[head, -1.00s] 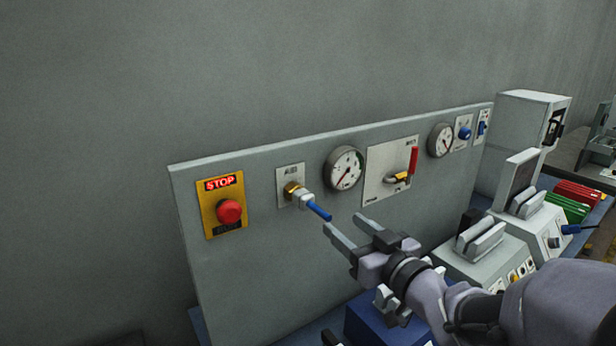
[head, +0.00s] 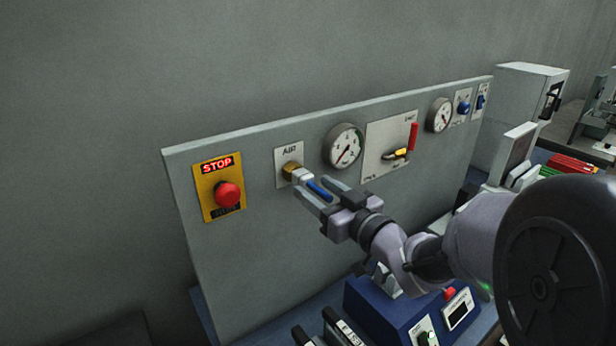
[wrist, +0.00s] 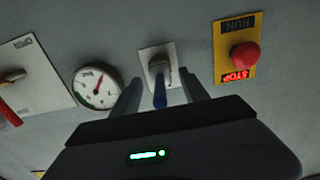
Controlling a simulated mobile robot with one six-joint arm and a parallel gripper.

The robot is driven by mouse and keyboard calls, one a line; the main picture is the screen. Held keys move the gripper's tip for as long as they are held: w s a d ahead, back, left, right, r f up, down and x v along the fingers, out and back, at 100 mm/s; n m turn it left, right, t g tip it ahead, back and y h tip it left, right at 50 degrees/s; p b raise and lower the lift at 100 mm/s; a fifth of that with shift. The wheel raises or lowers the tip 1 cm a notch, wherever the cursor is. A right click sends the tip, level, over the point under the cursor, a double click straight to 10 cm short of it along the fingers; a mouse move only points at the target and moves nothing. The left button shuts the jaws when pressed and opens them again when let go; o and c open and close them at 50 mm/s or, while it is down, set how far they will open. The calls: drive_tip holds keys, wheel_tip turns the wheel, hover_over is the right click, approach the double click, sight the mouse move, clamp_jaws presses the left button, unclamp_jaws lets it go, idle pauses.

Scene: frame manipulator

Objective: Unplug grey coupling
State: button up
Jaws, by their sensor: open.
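The grey coupling (head: 303,177) sits on the brass fitting (head: 291,168) of the plate marked AIR (head: 289,154) on the upright panel. A short blue hose (head: 320,190) comes out of the coupling toward me. My gripper (head: 312,194) is open, with its fingers on either side of the blue hose and close to the coupling. In the wrist view my two fingers (wrist: 163,92) stand left and right of the blue hose (wrist: 160,92), with gaps visible. The coupling (wrist: 158,72) shows just beyond the hose; whether the fingertips reach around it I cannot tell.
The red stop button (head: 228,194) on its yellow plate is left of the coupling. A pressure gauge (head: 343,146) and a valve with a red handle (head: 412,138) are to the right. A blue box (head: 385,311) with devices stands below my arm.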

sight(308, 182)
drive_tip(key=b+x, duration=0.1)
drive_tip(key=x, duration=0.2)
drive_tip(key=shift+w, duration=0.1)
drive_tip(key=shift+r, duration=0.25)
drive_tip(key=shift+a+r+b, duration=0.1)
drive_tip(key=shift+r+b, duration=0.05)
drive_tip(key=shift+b, duration=0.25)
idle(0.4)
drive_tip(key=shift+b, duration=0.3)
idle(0.4)
clamp_jaws()
drive_tip(key=shift+f, duration=0.45)
drive_tip(key=shift+b+v, duration=0.55)
drive_tip(key=shift+v, duration=2.1)
